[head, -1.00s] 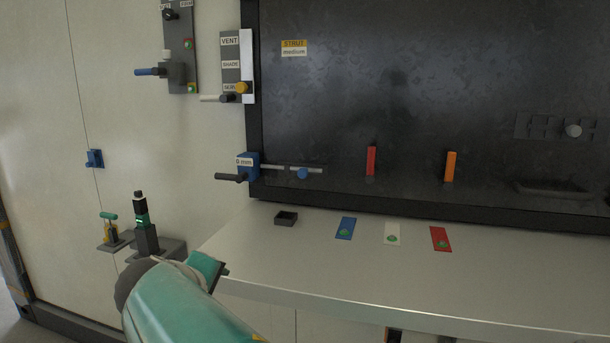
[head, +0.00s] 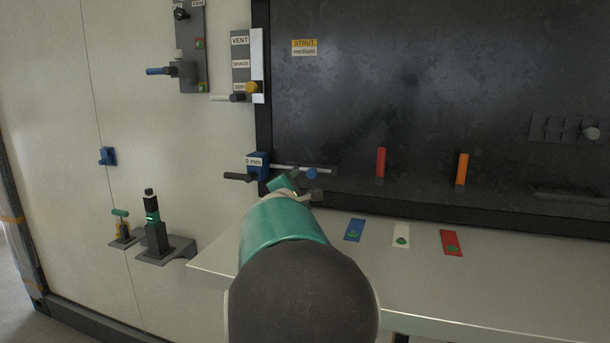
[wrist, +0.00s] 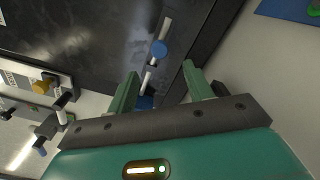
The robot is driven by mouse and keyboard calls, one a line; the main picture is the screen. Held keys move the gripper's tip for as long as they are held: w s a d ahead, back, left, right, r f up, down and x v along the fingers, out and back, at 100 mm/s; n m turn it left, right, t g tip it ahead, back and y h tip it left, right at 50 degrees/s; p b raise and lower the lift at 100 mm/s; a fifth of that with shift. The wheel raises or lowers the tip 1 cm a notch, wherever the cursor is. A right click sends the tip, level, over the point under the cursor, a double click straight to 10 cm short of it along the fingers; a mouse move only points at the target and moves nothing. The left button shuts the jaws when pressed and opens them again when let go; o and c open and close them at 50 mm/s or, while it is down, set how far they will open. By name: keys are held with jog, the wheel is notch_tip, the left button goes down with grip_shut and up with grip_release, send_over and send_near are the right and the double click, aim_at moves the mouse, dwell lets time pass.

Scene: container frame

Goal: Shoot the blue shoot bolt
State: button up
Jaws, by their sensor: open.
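The blue shoot bolt shows in the head view as a blue block (head: 257,161) labelled "0 mm" at the left edge of the dark panel. A pale rod runs right from it and carries a round blue knob (head: 311,174). My gripper (head: 294,184) is just below the rod, between block and knob in the picture, and partly hidden by my arm. In the wrist view the blue knob (wrist: 159,48) lies ahead of my open gripper (wrist: 160,82). The rod passes between the two green fingers in that picture, with the blue block partly hidden behind them. I cannot tell whether anything touches.
A grey shelf (head: 420,290) lies below, carrying blue (head: 355,229), white (head: 401,235) and red (head: 451,242) plates. Red (head: 381,162) and orange (head: 461,168) upright bars stand at the dark panel. A VENT lever unit (head: 241,65) is above left of the bolt.

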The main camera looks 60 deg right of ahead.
aim_at(310, 175)
jog(key=d, duration=0.3)
jog(key=w+d, duration=0.1)
jog(key=d, duration=0.7)
jog(key=shift+w, duration=0.4)
jog(key=shift+c, duration=0.2)
jog(key=shift+w+a, duration=0.1)
grip_shut()
